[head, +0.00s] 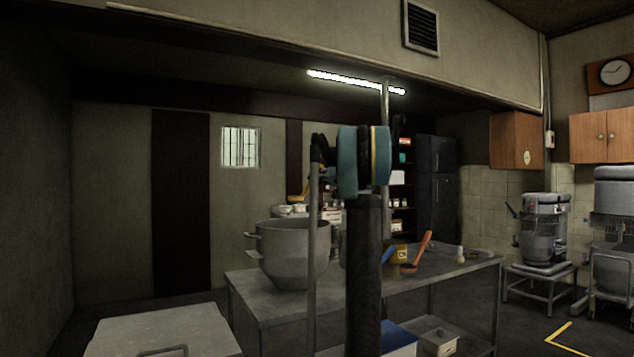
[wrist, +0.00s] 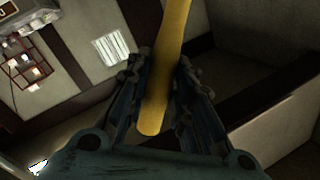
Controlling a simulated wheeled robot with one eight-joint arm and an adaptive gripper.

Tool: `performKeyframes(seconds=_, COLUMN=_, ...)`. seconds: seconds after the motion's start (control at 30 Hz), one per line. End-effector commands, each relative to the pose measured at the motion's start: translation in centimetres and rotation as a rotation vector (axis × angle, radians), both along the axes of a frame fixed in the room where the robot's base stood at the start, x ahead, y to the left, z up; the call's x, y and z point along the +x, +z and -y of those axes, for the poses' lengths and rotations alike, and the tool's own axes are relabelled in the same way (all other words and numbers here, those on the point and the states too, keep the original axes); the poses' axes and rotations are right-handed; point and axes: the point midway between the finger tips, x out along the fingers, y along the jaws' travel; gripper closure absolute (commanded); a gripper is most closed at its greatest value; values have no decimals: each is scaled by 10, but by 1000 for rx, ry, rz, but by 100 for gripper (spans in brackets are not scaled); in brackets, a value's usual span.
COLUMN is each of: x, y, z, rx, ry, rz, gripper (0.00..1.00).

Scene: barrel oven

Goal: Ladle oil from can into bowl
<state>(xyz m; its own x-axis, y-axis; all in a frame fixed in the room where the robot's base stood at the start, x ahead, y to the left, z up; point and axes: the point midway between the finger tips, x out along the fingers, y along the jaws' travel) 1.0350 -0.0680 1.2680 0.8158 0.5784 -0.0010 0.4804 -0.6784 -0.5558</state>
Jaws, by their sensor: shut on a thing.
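In the wrist view my gripper (wrist: 160,85) is shut on a yellow handle (wrist: 170,45). The near end of the handle shows between the fingers, and its far end runs out of the top of the picture. I cannot tell from this view what the handle carries. A large grey metal bowl (head: 290,250) with side handles stands upright on the metal table. A yellow can (head: 399,253) with a label stands further right on the table, partly behind my arm. Its contents are hidden.
An orange-handled utensil (head: 422,248) leans beside the can. A pale flat-topped container (head: 165,328) stands at the front left. Mixers (head: 542,240) stand at the right.

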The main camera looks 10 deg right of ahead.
Motion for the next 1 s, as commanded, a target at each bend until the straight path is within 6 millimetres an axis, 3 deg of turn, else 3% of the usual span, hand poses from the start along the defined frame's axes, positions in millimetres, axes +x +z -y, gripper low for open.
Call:
performKeyframes(seconds=0.37, x=0, y=-6, z=3, rx=0, ry=-3, rz=0, gripper=100)
performKeyframes(seconds=0.8, x=-1, y=-40, z=2, rx=-5, ry=-3, rz=5, gripper=100)
performKeyframes(seconds=1.0, x=-9, y=-25, z=-8, rx=-112, ry=-1, rz=93, gripper=100)
